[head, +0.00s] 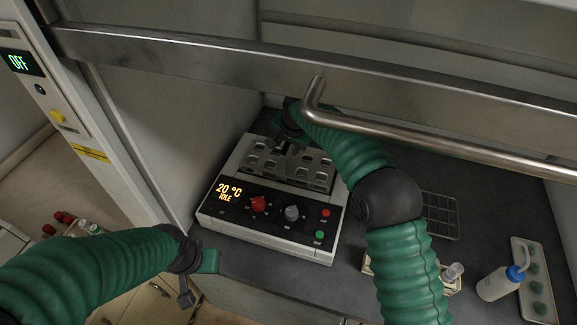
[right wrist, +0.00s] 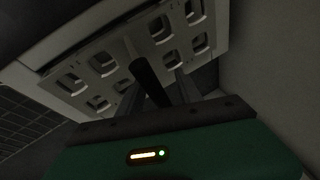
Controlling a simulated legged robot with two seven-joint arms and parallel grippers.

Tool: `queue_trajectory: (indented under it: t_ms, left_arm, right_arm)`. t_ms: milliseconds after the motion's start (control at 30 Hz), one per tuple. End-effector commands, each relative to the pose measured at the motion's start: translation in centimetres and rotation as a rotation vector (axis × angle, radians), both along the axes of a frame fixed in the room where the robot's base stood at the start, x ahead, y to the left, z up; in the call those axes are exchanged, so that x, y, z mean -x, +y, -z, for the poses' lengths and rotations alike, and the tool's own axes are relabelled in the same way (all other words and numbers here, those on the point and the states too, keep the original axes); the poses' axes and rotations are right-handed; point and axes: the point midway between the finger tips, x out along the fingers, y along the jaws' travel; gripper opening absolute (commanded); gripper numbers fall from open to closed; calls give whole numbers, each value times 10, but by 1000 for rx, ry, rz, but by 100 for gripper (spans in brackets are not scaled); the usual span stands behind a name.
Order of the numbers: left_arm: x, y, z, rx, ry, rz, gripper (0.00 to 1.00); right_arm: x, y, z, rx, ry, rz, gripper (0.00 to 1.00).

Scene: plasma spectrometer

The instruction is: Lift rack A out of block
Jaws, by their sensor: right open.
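The heating block (head: 215,213) is a pale box with a black front panel reading 20 °C IDLE, under the raised hood sash. A grey rack with square openings (head: 318,176) sits on its top; no letter is legible on it. The rack's openings also show in the right wrist view (right wrist: 103,63). My right gripper (head: 285,146) is open over the middle of the rack, pointing down. In the right wrist view its fingers (right wrist: 160,88) stand around a dark upright post (right wrist: 149,80); contact cannot be told. My left gripper (head: 187,292) is low, front left of the block, apart from it; its jaws are unclear.
A steel sash bar with a handle (head: 420,132) crosses above my right forearm. A dark wire-grid rack (head: 441,215), a wash bottle (head: 495,284) and a pale tray with green round items (head: 537,287) are on the right. Red-capped bottles (head: 66,220) stand far left.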

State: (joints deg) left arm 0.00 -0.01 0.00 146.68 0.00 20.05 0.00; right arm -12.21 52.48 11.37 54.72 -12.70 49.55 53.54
Motion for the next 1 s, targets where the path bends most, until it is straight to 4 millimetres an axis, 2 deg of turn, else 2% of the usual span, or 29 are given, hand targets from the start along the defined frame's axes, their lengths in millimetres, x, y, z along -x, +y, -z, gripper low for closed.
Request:
queue_trajectory:
  t_ms: [67,367,1000]
  left_arm:
    - [0,0,0,0,0,0,34]
    - [0,0,0,0,0,0,34]
    - [0,0,0,0,0,0,34]
  right_arm:
    - [0,0,0,0,0,0,39]
    - [0,0,0,0,0,0,0]
    - [1,0,0,0,4,2,0]
